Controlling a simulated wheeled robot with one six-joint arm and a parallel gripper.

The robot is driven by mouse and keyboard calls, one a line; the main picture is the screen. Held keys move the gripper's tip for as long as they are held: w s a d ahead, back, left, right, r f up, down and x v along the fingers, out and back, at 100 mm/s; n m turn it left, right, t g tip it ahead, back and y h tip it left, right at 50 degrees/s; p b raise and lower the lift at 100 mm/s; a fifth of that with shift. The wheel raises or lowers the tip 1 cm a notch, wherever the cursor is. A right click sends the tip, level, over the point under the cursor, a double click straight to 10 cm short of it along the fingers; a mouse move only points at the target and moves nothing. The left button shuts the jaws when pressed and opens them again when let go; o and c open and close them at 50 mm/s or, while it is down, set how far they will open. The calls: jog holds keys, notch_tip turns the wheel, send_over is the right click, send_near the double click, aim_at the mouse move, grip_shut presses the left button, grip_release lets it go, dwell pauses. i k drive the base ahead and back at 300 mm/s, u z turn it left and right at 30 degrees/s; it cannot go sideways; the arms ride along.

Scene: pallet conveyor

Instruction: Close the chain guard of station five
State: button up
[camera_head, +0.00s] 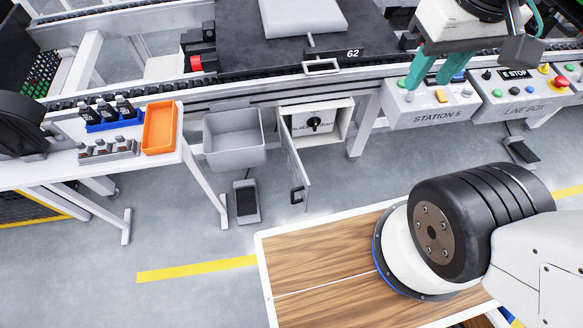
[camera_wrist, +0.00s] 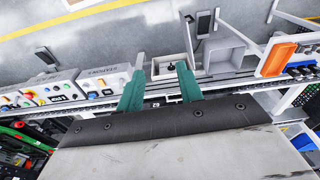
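A white cabinet (camera_head: 341,118) with a black rotary knob (camera_head: 314,124) sits under the conveyor's front edge, left of the STATION 5 panel (camera_head: 433,112). Its hinged grey door (camera_head: 296,165), which I take as the chain guard, stands open towards the floor with a black latch near its free end. The cabinet (camera_wrist: 163,67) and door (camera_wrist: 188,38) also show in the wrist view. My gripper (camera_head: 435,82) has green fingers spread apart with nothing between them. It is above the STATION 5 panel, right of the door and apart from it. It also shows in the wrist view (camera_wrist: 160,74).
A grey bin (camera_head: 235,137) hangs left of the door. A table (camera_head: 177,158) with an orange tray (camera_head: 160,128) stands further left. The LINE BOX panel (camera_head: 522,103) with E STOP is at right. A conveyor leg (camera_head: 366,125) stands right of the cabinet. Floor before the door is clear.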

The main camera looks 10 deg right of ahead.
aim_at(299, 177)
jog(key=u, duration=0.8)
jog(key=k, duration=0.35)
jog(key=u, duration=0.25)
